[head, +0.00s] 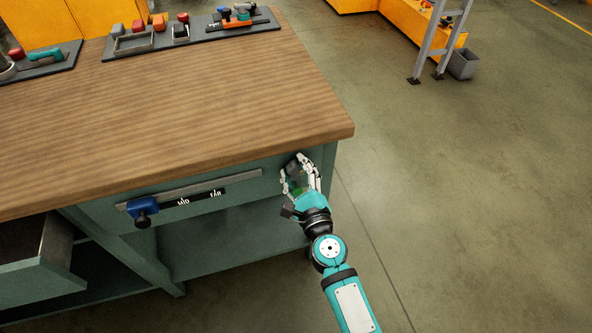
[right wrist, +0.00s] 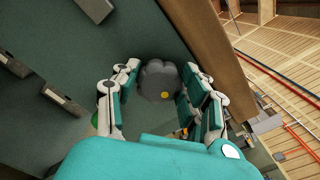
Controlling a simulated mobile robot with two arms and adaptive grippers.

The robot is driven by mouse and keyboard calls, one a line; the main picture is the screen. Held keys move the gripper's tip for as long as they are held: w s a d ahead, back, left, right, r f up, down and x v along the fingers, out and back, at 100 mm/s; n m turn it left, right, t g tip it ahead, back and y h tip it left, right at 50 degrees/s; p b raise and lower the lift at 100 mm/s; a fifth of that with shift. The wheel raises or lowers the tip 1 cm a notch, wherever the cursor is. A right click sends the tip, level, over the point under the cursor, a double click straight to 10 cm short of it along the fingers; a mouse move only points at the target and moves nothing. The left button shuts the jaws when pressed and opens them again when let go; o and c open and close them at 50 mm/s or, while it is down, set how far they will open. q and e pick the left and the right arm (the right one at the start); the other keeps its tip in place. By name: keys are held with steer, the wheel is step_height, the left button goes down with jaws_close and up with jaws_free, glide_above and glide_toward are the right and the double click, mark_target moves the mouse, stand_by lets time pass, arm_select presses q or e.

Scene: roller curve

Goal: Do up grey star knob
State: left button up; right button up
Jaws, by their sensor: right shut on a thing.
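The grey star knob (right wrist: 158,80) sits on the green front panel of the workbench, with a yellow dot on its face. In the head view the knob (head: 293,168) is a dark lobed shape below the tabletop's right corner, partly hidden by the fingers. My right gripper (right wrist: 152,92) is shut on the knob, with its fingers on either side of it. In the head view my right gripper (head: 301,176) reaches up to the panel from below. My left gripper is not in view.
The wooden tabletop (head: 170,100) overhangs the panel just above the knob. A blue slider with a black knob (head: 142,210) sits on a rail marked MID and FAR. An open drawer (head: 40,260) juts out at lower left.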

steer(key=shift+s+f, duration=0.15)
steer(key=shift+f, duration=0.15)
steer(key=o, duration=0.9)
steer(key=shift+c, duration=0.2)
steer(key=o, duration=0.3)
steer(key=shift+d+r, duration=0.1)
steer(key=shift+r, duration=0.1)
steer(key=v, duration=1.2)
steer(key=shift+r, duration=0.1)
